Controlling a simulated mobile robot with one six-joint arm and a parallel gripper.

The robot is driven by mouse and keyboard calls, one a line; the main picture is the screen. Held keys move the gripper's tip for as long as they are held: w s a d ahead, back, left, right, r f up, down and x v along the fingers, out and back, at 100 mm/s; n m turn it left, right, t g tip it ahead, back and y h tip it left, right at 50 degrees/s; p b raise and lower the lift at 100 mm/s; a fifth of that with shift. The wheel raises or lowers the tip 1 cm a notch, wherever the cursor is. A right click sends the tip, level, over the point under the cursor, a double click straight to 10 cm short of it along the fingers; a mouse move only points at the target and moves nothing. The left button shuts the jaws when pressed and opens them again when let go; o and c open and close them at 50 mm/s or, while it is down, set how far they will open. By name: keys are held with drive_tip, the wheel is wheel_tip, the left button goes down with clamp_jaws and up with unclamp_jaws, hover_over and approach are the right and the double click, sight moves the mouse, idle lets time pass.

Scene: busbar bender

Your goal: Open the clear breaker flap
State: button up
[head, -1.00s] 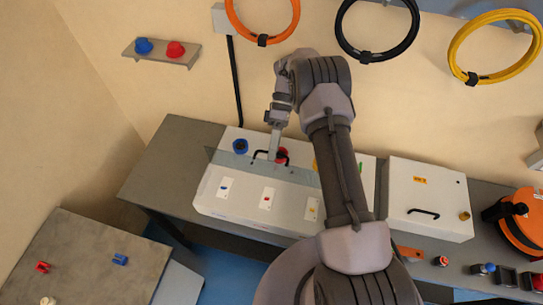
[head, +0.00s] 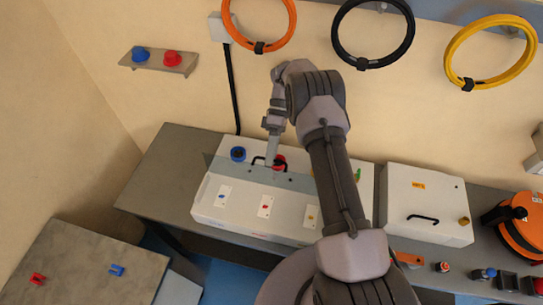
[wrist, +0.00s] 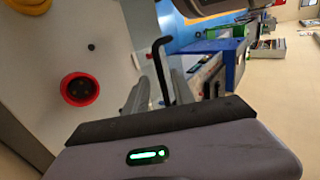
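The clear breaker flap (head: 231,168) is a bluish see-through strip across the white panel box (head: 225,212), above several labelled breakers. It appears tilted up, but how far is hard to tell. Its black handle (head: 257,159) sits near the middle of the strip. My gripper (head: 271,163) reaches down to the handle from above. In the wrist view the black bar of the handle (wrist: 161,60) passes between the fingers of my gripper (wrist: 160,85), which look shut on it. Contact on both sides is partly hidden.
A blue socket (head: 238,153) and a red socket (head: 279,160) sit behind the flap. A second white box (head: 425,190) stands to the right. Coiled cables, one orange (head: 259,47), hang above. A grey side table (head: 80,270) is at lower left.

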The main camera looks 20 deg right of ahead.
drive_tip(key=r, duration=0.2)
drive_tip(key=s+r, duration=0.1)
drive_tip(key=shift+r, duration=0.4)
drive_tip(key=s+r, duration=0.1)
drive_tip(key=s, duration=1.4)
drive_tip(key=shift+r, duration=0.1)
